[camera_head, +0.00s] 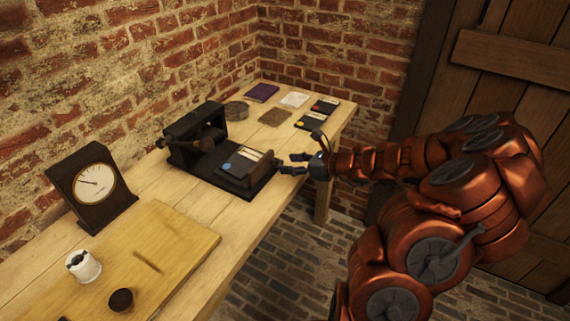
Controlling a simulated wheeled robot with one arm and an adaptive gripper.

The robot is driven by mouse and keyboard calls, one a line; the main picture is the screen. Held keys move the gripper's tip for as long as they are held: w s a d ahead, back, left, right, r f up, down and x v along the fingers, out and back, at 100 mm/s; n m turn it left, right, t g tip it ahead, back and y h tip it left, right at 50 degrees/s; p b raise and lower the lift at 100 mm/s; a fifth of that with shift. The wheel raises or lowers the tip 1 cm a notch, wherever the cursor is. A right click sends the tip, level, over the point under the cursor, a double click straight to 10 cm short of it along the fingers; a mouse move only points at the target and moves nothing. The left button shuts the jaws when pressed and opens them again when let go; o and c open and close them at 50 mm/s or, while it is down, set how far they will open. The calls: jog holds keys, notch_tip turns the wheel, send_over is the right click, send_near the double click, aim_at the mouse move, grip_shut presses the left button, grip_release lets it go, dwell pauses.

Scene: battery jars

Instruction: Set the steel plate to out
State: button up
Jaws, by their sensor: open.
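My gripper (292,163) is open at the right end of a black apparatus (205,165) on the table. Its fingers are beside a dark block (262,168) on the apparatus, and I cannot tell if they touch it. A dark card or plate with a blue dot and pale strips (240,160) lies on the apparatus, next to that block. Two similar dark pieces lie farther back: one with a yellow dot (312,121) and one with a red dot (325,105). I cannot tell which piece is the steel plate, nor how it is set.
The wooden table (190,200) runs along a brick wall. A dial gauge (92,186), a board (160,255), a white jar (83,265) and a small dark cup (121,300) are at the near left. A purple book (262,92) and a pale sheet (294,99) lie at the back.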

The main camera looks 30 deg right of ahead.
jog(key=v, duration=0.8)
jog(key=shift+s+d, duration=0.25)
jog(key=shift+s, duration=0.05)
jog(key=shift+r, duration=0.1)
jog(key=s+a+r+n+g+y+p, duration=0.1)
jog(key=s+a+r+n+g, duration=0.25)
jog(key=a+n, duration=0.45)
jog(key=s+a+r+n+g+y+p, duration=0.15)
jog(key=a+n+g, duration=0.25)
jog(key=a, duration=0.7)
jog(key=s+a+r+n+g+h, duration=0.1)
jog(key=s+a+n+g+h, duration=0.25)
jog(key=s+a+n, duration=0.6)
jog(key=s+d+r+n+g+h+p, duration=0.1)
jog(key=s+d+n+h, duration=0.2)
jog(key=s, duration=0.4)
jog(key=s+d+r+n+g+h+p, duration=0.1)
jog(key=s+d+r+n+h, duration=0.1)
jog(key=s, duration=0.5)
jog(key=shift+d+n+h, duration=0.5)
jog(key=shift+d+n, duration=0.8)
jog(key=shift+n, duration=0.25)
